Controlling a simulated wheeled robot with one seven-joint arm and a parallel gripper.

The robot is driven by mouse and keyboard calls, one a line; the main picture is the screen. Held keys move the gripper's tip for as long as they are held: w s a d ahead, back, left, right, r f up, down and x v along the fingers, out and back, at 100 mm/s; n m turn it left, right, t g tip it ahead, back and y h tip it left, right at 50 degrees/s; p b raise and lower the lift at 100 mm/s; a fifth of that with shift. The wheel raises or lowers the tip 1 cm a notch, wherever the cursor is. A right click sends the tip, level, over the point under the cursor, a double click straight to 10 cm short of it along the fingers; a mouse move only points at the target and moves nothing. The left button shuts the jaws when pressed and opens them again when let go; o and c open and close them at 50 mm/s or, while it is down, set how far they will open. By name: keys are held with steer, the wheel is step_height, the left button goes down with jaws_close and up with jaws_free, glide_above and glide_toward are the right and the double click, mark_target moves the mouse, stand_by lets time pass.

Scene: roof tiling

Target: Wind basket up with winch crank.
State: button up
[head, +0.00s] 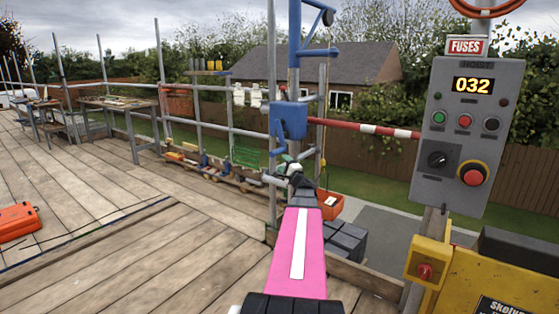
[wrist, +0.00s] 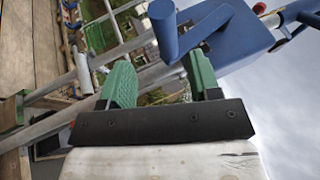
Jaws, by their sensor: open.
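The blue winch housing (head: 289,121) is fixed to a scaffold pole at the deck's edge, below a blue arm with a pulley (head: 327,18). In the wrist view, the blue crank handle (wrist: 164,32) points toward my gripper (wrist: 160,66), with its end close to the gap between the green fingertips. My gripper is open; I cannot tell whether either finger touches the handle. An orange container (head: 330,204), likely the basket, shows low beyond the edge, partly hidden by my arm.
A grey hoist control panel (head: 467,137) reading 032 stands at right, above a yellow machine (head: 470,275). A red-and-white bar (head: 365,128) spans the gap beside the winch. Dark stacked blocks (head: 345,240) lie beyond my arm. The left deck (head: 110,220) is mostly clear, with an orange case (head: 17,221).

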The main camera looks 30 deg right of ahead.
steer(key=shift+s+f, duration=0.25)
steer(key=shift+s, duration=0.45)
steer(key=shift+a, duration=0.1)
steer(key=a+f+n+g+y, duration=0.3)
steer(key=a+f+n, duration=0.15)
steer(key=a, duration=0.55)
steer(key=w+a+f+n+g+y, duration=0.1)
steer(key=a+f+n+g+y, duration=0.3)
steer(key=a, duration=0.6)
steer(key=a+f+n+g+y, duration=0.25)
steer(key=a+f, duration=0.35)
steer(key=a, duration=0.3)
steer(key=s+a+f+n+g+h, duration=0.8)
steer(key=s+a+f+g, duration=0.4)
steer(key=s+a+f, duration=0.2)
steer(key=shift+s+a+n+h, duration=0.3)
steer(key=shift+s+a+h, duration=0.4)
steer(key=shift+s, duration=0.55)
